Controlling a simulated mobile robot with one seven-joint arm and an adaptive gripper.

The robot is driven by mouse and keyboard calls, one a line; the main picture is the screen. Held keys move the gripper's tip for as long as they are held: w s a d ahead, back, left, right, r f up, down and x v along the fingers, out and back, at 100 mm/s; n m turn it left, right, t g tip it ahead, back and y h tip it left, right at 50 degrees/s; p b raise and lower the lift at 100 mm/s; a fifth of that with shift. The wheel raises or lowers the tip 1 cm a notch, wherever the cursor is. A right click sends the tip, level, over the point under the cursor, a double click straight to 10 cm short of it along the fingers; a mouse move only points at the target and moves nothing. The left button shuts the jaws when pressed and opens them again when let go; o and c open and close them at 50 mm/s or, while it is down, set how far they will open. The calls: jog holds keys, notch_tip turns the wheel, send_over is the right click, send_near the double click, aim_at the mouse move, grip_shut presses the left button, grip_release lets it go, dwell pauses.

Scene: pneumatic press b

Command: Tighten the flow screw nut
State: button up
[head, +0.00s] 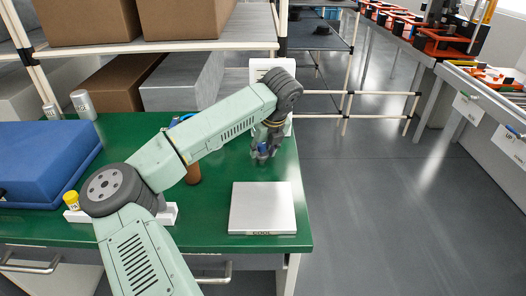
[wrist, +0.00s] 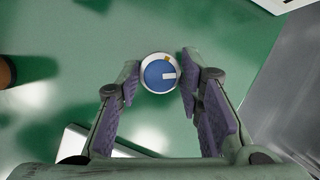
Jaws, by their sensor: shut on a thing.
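A round knob with a blue face, a white mark and a silver ring (wrist: 160,75) shows in the wrist view; I take it to be the flow screw nut. A small yellow mark sits at its upper edge. My gripper (head: 264,154) is low over the right part of the green table in the head view. Its two purple-padded fingers are shut on the sides of the knob near their tips. In the head view the knob is small and mostly covered by the fingers. What lies under the knob is hidden.
A silver plate (head: 263,208) lies on the green table (head: 225,205) in front of my gripper. A blue case (head: 45,160) and a yellow-capped item (head: 72,199) are at the left. Boxes (head: 185,22) fill the shelf behind.

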jog(key=m+b, duration=0.2)
jog(key=b, duration=0.1)
jog(key=shift+a+f+h, duration=0.1)
jog(key=shift+f+h, duration=0.2)
jog(key=shift+f, duration=0.05)
jog(key=shift+a+m+t+h+b, duration=0.1)
jog(key=shift+m+t+h+b, duration=0.25)
jog(key=shift+m+b, duration=0.7)
jog(key=m, duration=0.1)
jog(key=m+h+b, duration=0.1)
jog(key=m, duration=0.1)
jog(key=m+h+b, duration=0.1)
jog(key=shift+a+r+m, duration=0.1)
jog(key=shift+r+m, duration=0.15)
jog(key=shift+r, duration=0.05)
jog(key=m, duration=0.2)
jog(key=m+g+h, duration=0.1)
jog(key=m, duration=0.1)
jog(key=shift+w+r+m+h, duration=0.1)
jog(key=shift+r+m+h, duration=0.05)
jog(key=shift+m+h, duration=0.15)
jog(key=shift+w+a+m+g+h+p, duration=0.1)
jog(key=shift+m+g+h+p, duration=0.25)
jog(key=shift+m, duration=0.75)
jog(key=shift+m+g+h+p, duration=0.1)
jog(key=shift+m+g+p, duration=0.4)
jog(key=shift+m, duration=0.6)
jog(key=o, duration=1.2)
jog(key=shift+c, duration=0.2)
